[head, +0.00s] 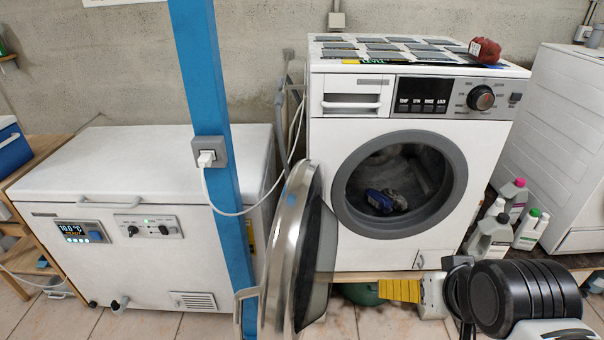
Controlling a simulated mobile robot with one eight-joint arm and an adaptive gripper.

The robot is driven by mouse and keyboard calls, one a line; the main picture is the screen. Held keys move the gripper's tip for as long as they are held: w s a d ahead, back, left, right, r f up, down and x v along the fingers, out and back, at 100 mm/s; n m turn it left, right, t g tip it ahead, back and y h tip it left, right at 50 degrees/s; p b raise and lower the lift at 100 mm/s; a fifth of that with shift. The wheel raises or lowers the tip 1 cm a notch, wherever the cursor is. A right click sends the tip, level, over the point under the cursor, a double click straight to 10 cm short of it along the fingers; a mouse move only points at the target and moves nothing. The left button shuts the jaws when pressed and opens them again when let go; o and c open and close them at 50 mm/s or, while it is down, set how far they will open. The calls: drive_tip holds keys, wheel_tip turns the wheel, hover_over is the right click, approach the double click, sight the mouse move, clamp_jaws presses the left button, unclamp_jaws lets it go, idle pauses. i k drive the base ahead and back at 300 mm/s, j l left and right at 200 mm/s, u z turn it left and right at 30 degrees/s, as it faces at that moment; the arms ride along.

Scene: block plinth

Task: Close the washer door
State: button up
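The white front-load washer (428,150) stands right of centre on a low wooden platform. Its round door (300,255) is wide open, swung out to the left and seen nearly edge-on, with a silver rim and dark glass. The grey-ringed opening (352,200) is uncovered, and a blue and grey bundle that looks like cloth (386,200) lies inside the drum. My arm shows at the lower right, in front of the washer's lower right corner. Dark curved parts there look like my gripper (458,290), well right of the door and apart from it.
A blue post (206,90) with a socket, plug and cable stands just left of the door. A white chest freezer (150,165) is behind it. Bottles (492,235) stand right of the washer, and a red object (485,50) lies on top. Floor shows below the washer.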

sight(286, 288)
drive_tip(key=j+z, duration=0.1)
drive_tip(key=j, duration=0.35)
drive_tip(key=k+j+z, duration=0.1)
drive_tip(key=j, duration=0.35)
drive_tip(key=k+j+z, duration=0.1)
drive_tip(key=j, duration=0.35)
drive_tip(key=k+j+z, duration=0.1)
drive_tip(key=j, duration=0.35)
drive_tip(key=k+j+u, duration=0.15)
drive_tip(key=u, duration=0.3)
drive_tip(key=k+j+u, duration=0.25)
drive_tip(key=u, duration=0.25)
